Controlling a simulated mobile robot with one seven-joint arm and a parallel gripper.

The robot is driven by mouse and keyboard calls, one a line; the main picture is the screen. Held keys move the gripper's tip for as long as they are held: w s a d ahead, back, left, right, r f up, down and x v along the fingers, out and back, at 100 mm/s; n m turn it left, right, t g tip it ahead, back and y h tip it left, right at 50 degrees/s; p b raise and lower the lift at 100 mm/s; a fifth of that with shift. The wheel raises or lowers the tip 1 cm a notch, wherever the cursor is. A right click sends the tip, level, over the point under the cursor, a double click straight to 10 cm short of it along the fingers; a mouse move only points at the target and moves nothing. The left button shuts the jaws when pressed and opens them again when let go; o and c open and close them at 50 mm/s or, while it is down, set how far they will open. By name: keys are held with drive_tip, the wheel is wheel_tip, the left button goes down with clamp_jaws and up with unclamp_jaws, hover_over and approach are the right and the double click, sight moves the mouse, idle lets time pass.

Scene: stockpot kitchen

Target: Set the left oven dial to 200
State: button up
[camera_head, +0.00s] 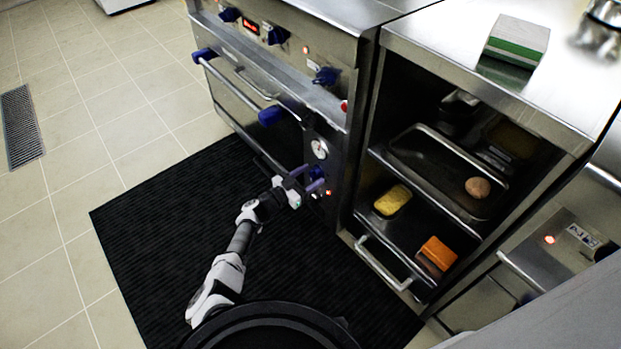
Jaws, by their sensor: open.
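The steel oven (240,95) stands at upper centre with its door shut. Blue dials sit along its top panel: one at the far left (228,14), one right of a red display (275,35), and one farther right (325,76). Another blue dial (317,173) sits low on the right-hand panel, below a round white gauge (319,149). My gripper (308,178) is open, with its fingers at this low dial; contact cannot be told. Dial markings are too small to read, and I cannot tell which one is the left oven dial.
A steel counter (440,40) with open shelves stands right of the oven. It bears a green-and-white block (517,42); a tray (430,150), a yellow sponge (392,200) and an orange block (438,253) are inside. A black mat (160,225) covers the floor in front.

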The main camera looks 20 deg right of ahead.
drive_tip(key=shift+w+d, duration=0.1)
drive_tip(key=shift+d, duration=0.25)
drive_tip(key=shift+c, duration=0.4)
drive_tip(key=c, duration=0.9)
drive_tip(key=m, duration=0.4)
drive_tip(key=shift+m, duration=0.4)
drive_tip(key=o, duration=1)
drive_tip(key=p+v, duration=0.3)
drive_tip(key=v, duration=1.1)
drive_tip(key=shift+d+p, duration=0.1)
drive_tip(key=shift+p, duration=0.2)
